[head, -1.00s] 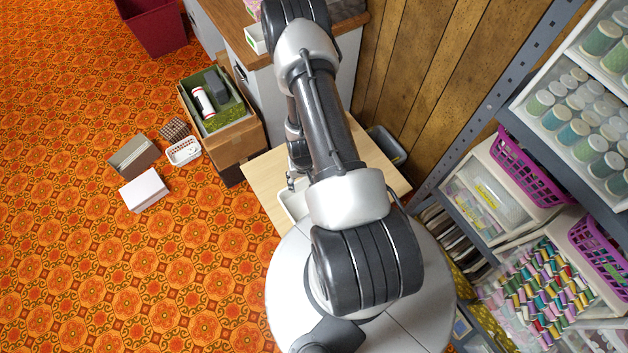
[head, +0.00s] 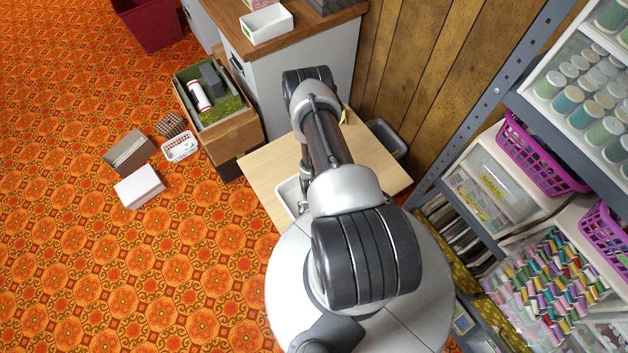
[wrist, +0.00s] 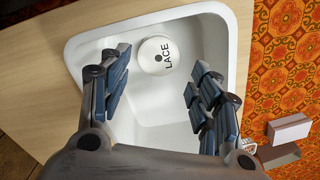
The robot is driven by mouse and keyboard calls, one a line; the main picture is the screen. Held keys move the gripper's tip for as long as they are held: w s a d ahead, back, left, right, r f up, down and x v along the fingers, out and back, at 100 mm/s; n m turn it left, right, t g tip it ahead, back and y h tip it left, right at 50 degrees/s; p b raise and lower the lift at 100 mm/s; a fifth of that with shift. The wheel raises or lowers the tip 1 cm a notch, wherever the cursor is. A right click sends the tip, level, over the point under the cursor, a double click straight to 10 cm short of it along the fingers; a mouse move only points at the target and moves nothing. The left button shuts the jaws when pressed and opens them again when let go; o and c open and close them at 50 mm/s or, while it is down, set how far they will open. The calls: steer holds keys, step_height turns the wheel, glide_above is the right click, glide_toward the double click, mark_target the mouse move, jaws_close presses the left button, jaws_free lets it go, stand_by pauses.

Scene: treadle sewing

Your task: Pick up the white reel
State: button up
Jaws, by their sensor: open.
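The white reel (wrist: 156,52), round and marked "LACE" on its top, sits in a white tray (wrist: 232,40) on a light wooden table (wrist: 35,70). In the wrist view my gripper (wrist: 160,62) is open and empty. Its blue-padded fingers stand either side of the reel in the picture, with the reel seen between and beyond the tips. I cannot tell how far above it they are. In the head view a corner of the tray (head: 287,196) shows beside my arm. The reel and the gripper's fingertips are hidden there.
The tray's walls surround the reel closely at the back. A dark grey bin (head: 388,138) stands beyond the table by the panelled wall. A cabinet (head: 290,85) carries a white box (head: 266,24). Shelves of thread (head: 560,90) stand right. Boxes and a small basket (head: 180,147) lie on the floor.

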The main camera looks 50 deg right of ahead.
step_height(320, 180, down, 6)
steer(key=b, duration=0.2)
steer(key=shift+s+r+b, duration=0.1)
steer(key=shift+b, duration=0.2)
steer(key=shift+c, duration=0.6)
steer(key=c, duration=0.4)
steer(key=shift+d+r, duration=0.1)
steer(key=shift+r, duration=0.05)
steer(key=shift+c, duration=0.2)
